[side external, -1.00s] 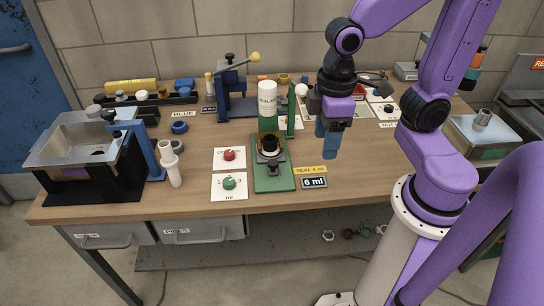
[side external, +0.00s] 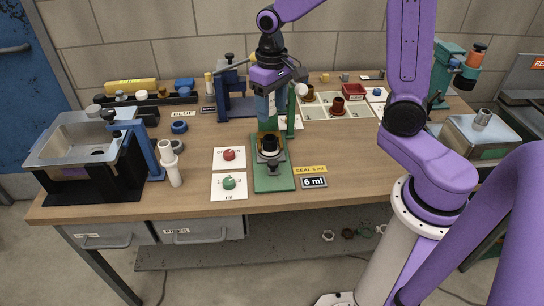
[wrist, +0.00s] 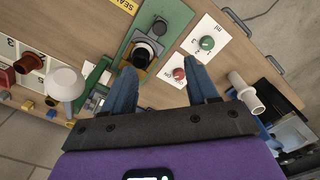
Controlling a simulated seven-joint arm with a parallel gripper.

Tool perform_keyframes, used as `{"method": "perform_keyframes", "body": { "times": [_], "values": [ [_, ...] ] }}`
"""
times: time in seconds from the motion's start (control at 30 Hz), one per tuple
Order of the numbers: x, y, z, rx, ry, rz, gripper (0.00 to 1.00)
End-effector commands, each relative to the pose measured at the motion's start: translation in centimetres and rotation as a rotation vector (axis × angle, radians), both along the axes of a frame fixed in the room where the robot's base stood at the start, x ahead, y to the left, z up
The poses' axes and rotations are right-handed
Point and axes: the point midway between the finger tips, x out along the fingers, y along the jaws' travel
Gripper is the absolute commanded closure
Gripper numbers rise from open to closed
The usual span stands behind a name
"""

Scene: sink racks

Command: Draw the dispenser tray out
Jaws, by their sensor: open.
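The dispenser has a green base (side external: 274,184) at the front middle of the bench. Its small tray (side external: 258,156) carries a black round cup (side external: 270,144), with a dark knob (side external: 273,168) at the front. In the wrist view the cup (wrist: 142,54) and knob (wrist: 159,27) show beyond the fingers. My gripper (side external: 268,122) hangs over the rear of the dispenser, fingers down, hiding most of the bottle and upright. In the wrist view my gripper (wrist: 163,87) is open and empty, with its blue fingers wide apart. It is apart from the knob.
Cards with a red knob (side external: 229,155) and a green knob (side external: 229,183) lie left of the dispenser. A white pipe piece (side external: 173,168) stands further left. A blue-framed press (side external: 236,96) is behind. Bare wood lies at front right.

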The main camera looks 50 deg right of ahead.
Motion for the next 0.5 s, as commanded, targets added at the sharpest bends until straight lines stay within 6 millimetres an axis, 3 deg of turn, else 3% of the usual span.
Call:
{"method": "perform_keyframes", "body": {
  "times": [0.5],
  "values": [
    [-0.3,0.0,-8.6,-0.002,0.007,0.003,0.42]
  ]
}}
